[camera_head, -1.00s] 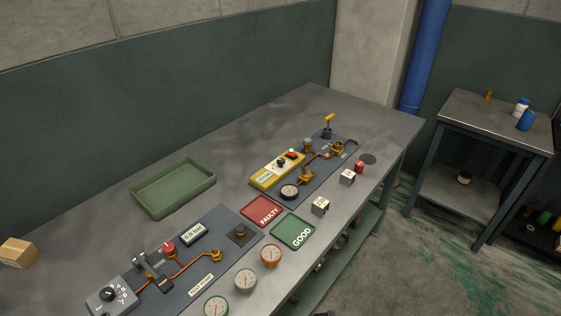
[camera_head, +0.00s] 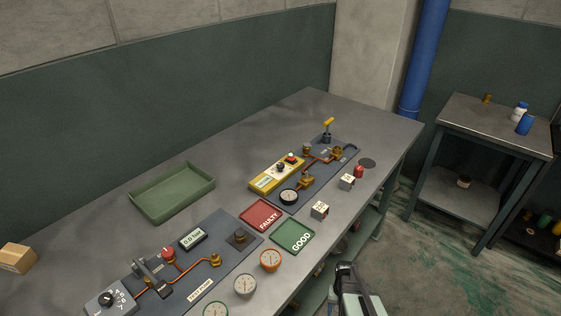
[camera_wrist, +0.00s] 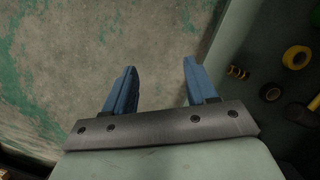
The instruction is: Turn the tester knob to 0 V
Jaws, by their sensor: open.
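A yellow unit (camera_head: 277,173) with a small dark knob (camera_head: 281,167) and a red button stands further back on the second panel. I cannot tell which of these is the tester, and the knob settings are too small to read. My gripper (camera_head: 345,268) is at the bottom of the head view, beyond the bench's front edge and apart from both knobs. In the wrist view its blue fingers (camera_wrist: 160,66) are open and empty, above the floor.
A green tray (camera_head: 172,192), the red FAULTY mat (camera_head: 261,214) and green GOOD mat (camera_head: 292,236) lie on the bench. Gauges (camera_head: 270,261) line the front edge. The wrist view shows a yellow roll (camera_wrist: 296,57) on a lower shelf.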

